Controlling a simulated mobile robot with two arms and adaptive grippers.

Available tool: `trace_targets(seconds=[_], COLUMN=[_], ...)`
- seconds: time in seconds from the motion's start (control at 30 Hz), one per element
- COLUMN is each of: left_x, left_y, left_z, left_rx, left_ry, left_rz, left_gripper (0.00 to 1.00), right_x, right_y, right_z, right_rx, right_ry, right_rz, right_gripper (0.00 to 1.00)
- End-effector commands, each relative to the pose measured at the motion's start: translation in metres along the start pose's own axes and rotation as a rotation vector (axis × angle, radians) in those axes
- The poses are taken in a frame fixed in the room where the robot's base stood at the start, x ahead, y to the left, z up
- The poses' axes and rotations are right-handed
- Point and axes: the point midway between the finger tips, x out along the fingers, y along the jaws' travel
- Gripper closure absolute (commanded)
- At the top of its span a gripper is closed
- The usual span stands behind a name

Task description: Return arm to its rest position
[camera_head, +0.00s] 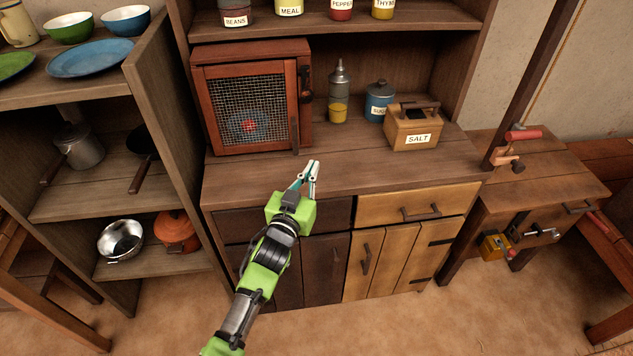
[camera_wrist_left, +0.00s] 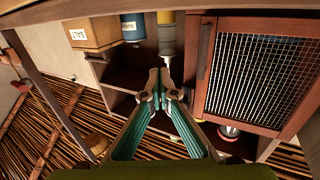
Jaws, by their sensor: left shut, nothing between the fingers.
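My left gripper (camera_head: 312,168) is in front of the wooden hutch, over the front edge of its counter (camera_head: 350,170). Its fingers are together with nothing between them. In the left wrist view the two fingertips (camera_wrist_left: 160,82) meet, with the mesh-door cabinet (camera_wrist_left: 203,70) to their right. My green left arm reaches up from the bottom of the head view. My right gripper is not in view.
The mesh-door cabinet (camera_head: 298,90) is shut and stands on the counter. An oil bottle (camera_head: 339,95), a blue sugar canister (camera_head: 378,100) and a salt box (camera_head: 413,130) stand to its right. A shelf with bowls and pots (camera_head: 150,75) stands left. A workbench (camera_head: 560,180) stands right.

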Motion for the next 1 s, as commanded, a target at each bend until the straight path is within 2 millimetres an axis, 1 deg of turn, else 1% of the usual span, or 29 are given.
trace_targets(seconds=[0.03,0.07,0.2,0.43,0.5,0.57,0.63,0.67,0.7,0.77,0.8,0.87,0.9,0.97,1.0], left_x=[-0.008,-0.011,-0.024,-0.029,-0.032,-0.039,-0.054,-0.064,-0.079,-0.108,-0.130,-0.164,-0.189,-0.225,-0.247], left_y=[0.006,0.008,0.018,0.022,0.018,0.010,-0.005,-0.013,-0.026,-0.043,-0.053,-0.065,-0.071,-0.076,-0.078], left_z=[0.002,0.002,0.001,0.000,0.003,0.010,0.025,0.034,0.046,0.065,0.078,0.096,0.105,0.118,0.123], left_rx=[-0.003,-0.002,-0.002,0.000,-0.001,-0.005,-0.011,-0.017,-0.022,-0.033,-0.040,-0.050,-0.056,-0.063,-0.067], left_ry=[-0.001,-0.001,0.000,-0.002,-0.015,-0.045,-0.111,-0.150,-0.211,-0.312,-0.386,-0.497,-0.572,-0.678,-0.740], left_rz=[0.000,0.000,-0.001,-0.002,-0.010,-0.031,-0.071,-0.092,-0.123,-0.167,-0.193,-0.221,-0.236,-0.247,-0.250], left_gripper=[1.00,1.00,1.00,1.00,1.00,1.00,1.00,1.00,1.00,1.00,1.00,1.00,1.00,1.00,1.00], right_x=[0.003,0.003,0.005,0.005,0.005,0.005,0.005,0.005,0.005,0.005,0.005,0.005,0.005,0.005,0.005], right_y=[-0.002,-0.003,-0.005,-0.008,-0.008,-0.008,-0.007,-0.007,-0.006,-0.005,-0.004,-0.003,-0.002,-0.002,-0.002], right_z=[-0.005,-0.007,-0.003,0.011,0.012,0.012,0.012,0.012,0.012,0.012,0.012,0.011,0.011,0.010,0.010], right_rx=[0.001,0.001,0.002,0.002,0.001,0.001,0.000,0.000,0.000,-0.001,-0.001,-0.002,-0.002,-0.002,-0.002], right_ry=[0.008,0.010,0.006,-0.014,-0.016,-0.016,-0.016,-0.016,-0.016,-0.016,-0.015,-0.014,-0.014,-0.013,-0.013], right_rz=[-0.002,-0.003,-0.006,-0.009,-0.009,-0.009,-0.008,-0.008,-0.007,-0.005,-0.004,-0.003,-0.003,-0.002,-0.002], right_gripper=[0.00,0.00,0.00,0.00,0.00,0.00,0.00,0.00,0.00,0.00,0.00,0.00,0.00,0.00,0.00])
